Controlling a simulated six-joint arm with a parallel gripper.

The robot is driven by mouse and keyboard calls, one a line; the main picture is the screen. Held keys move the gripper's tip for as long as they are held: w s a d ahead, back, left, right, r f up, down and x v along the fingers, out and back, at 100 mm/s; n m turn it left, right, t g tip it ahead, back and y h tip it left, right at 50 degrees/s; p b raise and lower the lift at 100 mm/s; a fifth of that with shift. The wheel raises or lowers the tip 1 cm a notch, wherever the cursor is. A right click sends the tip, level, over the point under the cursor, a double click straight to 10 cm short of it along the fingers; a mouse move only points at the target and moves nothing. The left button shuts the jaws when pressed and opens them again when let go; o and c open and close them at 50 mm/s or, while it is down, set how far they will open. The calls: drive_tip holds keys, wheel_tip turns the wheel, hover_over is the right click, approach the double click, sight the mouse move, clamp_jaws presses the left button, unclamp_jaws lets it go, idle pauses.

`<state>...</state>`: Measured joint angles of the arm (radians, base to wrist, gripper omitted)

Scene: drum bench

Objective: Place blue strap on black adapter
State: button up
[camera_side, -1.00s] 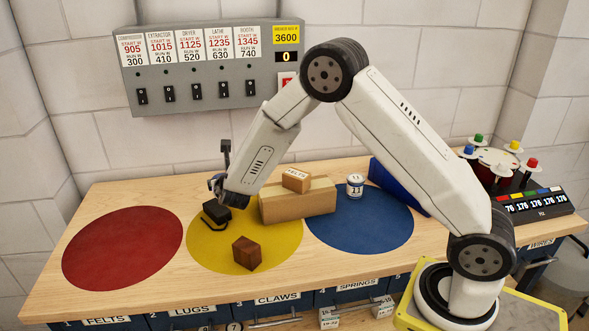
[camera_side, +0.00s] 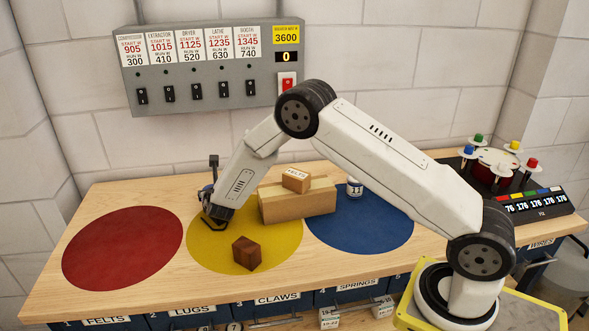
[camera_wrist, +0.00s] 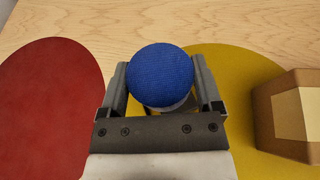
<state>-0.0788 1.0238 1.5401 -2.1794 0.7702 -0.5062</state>
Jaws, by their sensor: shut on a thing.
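My gripper (camera_side: 214,214) is low over the yellow circle (camera_side: 270,224) in the side view. In the wrist view my gripper (camera_wrist: 162,92) is shut on a blue, woven-looking round thing (camera_wrist: 160,75), which I take for the blue strap; a pale part shows beneath it. I cannot make out the blue thing in the side view. The black adapter cannot be told apart from my dark gripper there, and it does not show in the wrist view. Whether the blue thing touches it cannot be told.
A cardboard box (camera_side: 297,205) with a smaller box (camera_side: 296,179) on top stands right of my gripper. A brown wooden block (camera_side: 246,253) lies in front. A white can (camera_side: 354,188) stands on the blue circle (camera_side: 385,234). The red circle (camera_side: 122,247) is bare.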

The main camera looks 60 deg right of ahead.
drive_tip(key=shift+w+f, duration=0.2)
drive_tip(key=shift+f, duration=1.55)
drive_tip(key=shift+f, duration=0.15)
drive_tip(key=o, duration=1)
drive_tip(key=shift+o, duration=0.2)
drive_tip(key=shift+r, duration=0.2)
drive_tip(key=v, duration=1.2)
drive_tip(key=shift+s+f, duration=0.1)
